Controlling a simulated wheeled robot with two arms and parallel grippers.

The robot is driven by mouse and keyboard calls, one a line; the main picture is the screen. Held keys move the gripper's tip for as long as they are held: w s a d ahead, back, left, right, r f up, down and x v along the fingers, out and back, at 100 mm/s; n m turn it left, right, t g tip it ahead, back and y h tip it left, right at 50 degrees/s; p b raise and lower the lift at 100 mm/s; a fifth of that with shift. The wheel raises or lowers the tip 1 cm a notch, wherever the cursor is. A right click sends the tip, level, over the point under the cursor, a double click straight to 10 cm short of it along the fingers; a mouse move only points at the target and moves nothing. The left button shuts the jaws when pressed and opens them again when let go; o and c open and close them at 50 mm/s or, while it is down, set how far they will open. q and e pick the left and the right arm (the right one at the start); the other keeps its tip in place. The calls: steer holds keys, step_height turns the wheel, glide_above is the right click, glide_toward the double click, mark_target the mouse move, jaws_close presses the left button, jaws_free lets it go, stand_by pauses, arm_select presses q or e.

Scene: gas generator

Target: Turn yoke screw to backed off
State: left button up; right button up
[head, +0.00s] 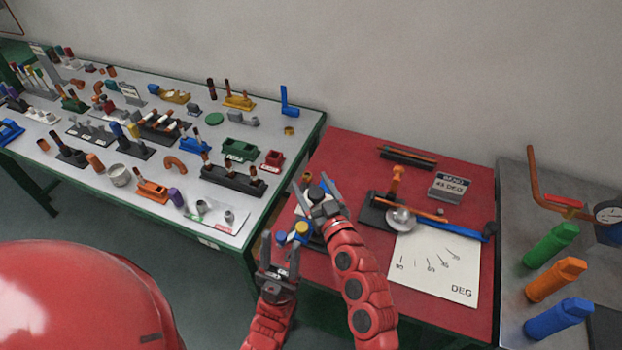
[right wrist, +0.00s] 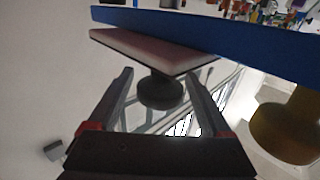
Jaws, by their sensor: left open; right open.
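A small fixture with a yellow knob (head: 301,228) and blue parts (head: 281,238) sits at the left edge of the red table, partly hidden by my grippers. I cannot clearly pick out the yoke screw in the head view. My right gripper (head: 312,188) is open above the fixture's far side. In the right wrist view, a dark round knob (right wrist: 160,92) under a pinkish plate (right wrist: 150,48) shows between the open fingers (right wrist: 158,100); contact cannot be told. My left gripper (head: 280,252) is open, fingers up, close to the blue and yellow parts.
A crowded grey table (head: 232,222) stands left. A blue beam (right wrist: 215,45) crosses the right wrist view.

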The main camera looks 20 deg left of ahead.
steer(key=shift+w+a, duration=0.35)
